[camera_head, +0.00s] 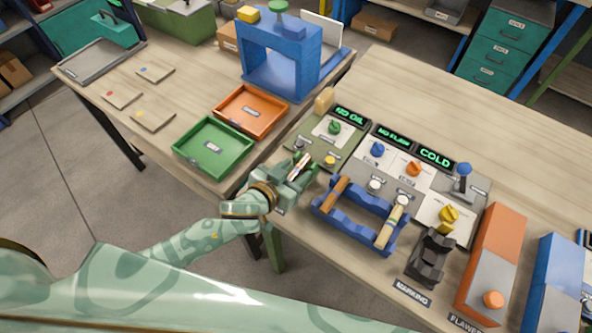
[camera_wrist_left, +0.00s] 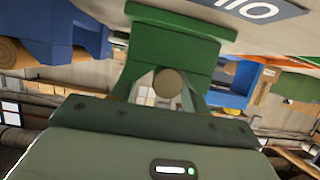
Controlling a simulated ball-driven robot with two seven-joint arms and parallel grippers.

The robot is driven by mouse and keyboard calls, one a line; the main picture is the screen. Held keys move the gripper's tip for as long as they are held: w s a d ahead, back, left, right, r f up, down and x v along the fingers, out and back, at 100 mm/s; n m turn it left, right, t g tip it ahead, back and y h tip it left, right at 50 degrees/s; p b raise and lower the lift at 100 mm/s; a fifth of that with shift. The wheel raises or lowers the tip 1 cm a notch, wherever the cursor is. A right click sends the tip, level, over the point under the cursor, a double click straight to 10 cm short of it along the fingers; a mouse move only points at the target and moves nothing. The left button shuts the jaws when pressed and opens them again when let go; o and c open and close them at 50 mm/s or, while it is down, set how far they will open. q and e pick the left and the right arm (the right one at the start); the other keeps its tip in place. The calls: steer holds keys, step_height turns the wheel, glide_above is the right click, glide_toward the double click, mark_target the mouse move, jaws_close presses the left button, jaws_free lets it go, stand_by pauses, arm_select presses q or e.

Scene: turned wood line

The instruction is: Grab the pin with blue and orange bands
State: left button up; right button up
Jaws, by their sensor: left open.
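My left gripper (camera_head: 302,170) is open at the front left edge of the machine table. A slim pale pin (camera_head: 299,165) with reddish-orange and dark bands shows at its fingers in the head view; the bands are too small to tell exactly. In the left wrist view, a round wooden end (camera_wrist_left: 168,83) sits between the spread fingers; I cannot tell whether they touch it. A blue rack (camera_head: 352,224) to the right of the gripper holds a brown wooden piece (camera_head: 335,194) and a pale pin (camera_head: 391,226) with a round head. My right gripper is out of view.
A green tray (camera_head: 213,147) and an orange tray (camera_head: 251,111) lie on the left table. Control panels with knobs (camera_head: 414,169) stand behind the rack. A black holder (camera_head: 431,257) and an orange box (camera_head: 491,265) are to its right. The back of the right table is clear.

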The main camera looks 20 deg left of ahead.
arm_select(q)
jaws_close()
